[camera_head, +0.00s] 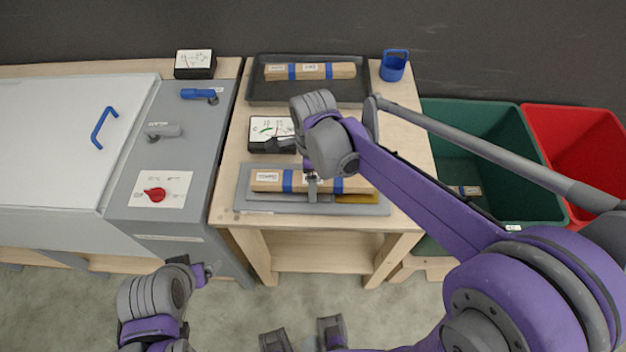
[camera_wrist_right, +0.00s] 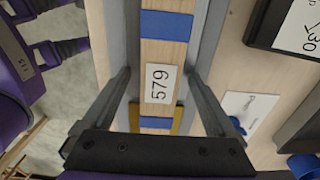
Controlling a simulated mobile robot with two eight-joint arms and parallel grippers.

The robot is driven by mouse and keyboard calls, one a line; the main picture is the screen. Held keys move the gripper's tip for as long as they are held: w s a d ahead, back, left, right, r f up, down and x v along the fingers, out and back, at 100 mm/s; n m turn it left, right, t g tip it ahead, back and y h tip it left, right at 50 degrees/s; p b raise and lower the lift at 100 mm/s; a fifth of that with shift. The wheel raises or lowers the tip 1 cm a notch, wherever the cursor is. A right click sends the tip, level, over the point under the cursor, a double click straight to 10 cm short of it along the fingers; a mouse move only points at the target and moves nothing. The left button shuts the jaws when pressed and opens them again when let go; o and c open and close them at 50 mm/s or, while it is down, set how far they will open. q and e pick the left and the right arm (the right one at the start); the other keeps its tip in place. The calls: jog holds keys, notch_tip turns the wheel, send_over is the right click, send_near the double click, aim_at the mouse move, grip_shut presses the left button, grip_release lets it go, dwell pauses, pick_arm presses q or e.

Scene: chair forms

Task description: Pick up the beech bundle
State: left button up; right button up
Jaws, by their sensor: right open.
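A pale wooden bundle with blue bands (camera_head: 345,185) lies across the grey holder (camera_head: 246,203) at the table's front. The wood names on the labels are too small to read. My right gripper (camera_head: 312,190) is over its middle, pointing down. In the right wrist view its fingers (camera_wrist_right: 160,75) are apart, one on each side of the bundle (camera_wrist_right: 166,30), whose label reads 579; I cannot tell whether they touch it. A similar banded bundle (camera_head: 335,71) lies in the black tray (camera_head: 262,94) behind. My left gripper (camera_head: 204,272) is at lower left; its fingers are not clear.
A black box with a display (camera_head: 262,134) sits between holder and tray, partly behind my right arm. Another box (camera_head: 195,64) and a blue cup (camera_head: 393,65) stand at the back. Green (camera_head: 490,115) and red (camera_head: 565,120) bins are right, a grey machine (camera_head: 185,215) left.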

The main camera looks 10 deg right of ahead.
grip_shut()
dwell(0.4)
jog(key=shift+r, duration=0.15)
